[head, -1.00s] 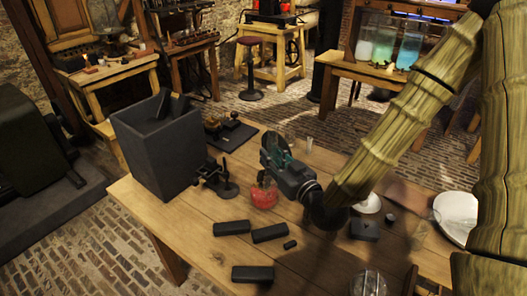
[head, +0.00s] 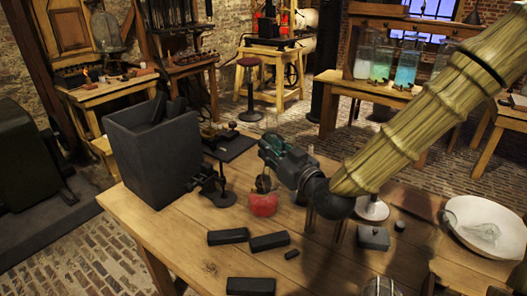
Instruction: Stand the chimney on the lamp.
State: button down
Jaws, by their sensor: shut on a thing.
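The lamp (head: 263,204) has a red bowl and a darker burner on top. It stands on the wooden table in the head view, right of the small dark stand. My gripper (head: 272,152) is just above and slightly behind the lamp, tilted down from the right. It is shut on the chimney, which is clear glass and very faint against the background. The dark fingers hide much of the chimney. I cannot tell whether its lower end touches the burner.
A tall dark box (head: 150,155) stands left of a small dark stand (head: 220,192). Several dark blocks (head: 270,241) lie in front of the lamp. A white dish (head: 480,248) with a glass piece (head: 483,231) is at the right.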

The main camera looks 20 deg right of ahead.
jog(key=shift+w+f+b, duration=0.1)
jog(key=shift+w+b, duration=0.3)
jog(key=shift+b, duration=0.35)
jog(key=w+d+f+p, duration=0.1)
jog(key=w+f+p, duration=0.2)
jog(key=w, duration=0.7)
jog(key=shift+w+d+f, duration=0.15)
jog(key=shift+w+f, duration=0.15)
jog(key=shift+f, duration=0.35)
jog(key=shift+f, duration=0.15)
jog(key=c, duration=1.2)
grip_release()
jog(key=shift+c, duration=0.2)
jog(key=shift+s+r, duration=0.1)
jog(key=shift+r, duration=0.1)
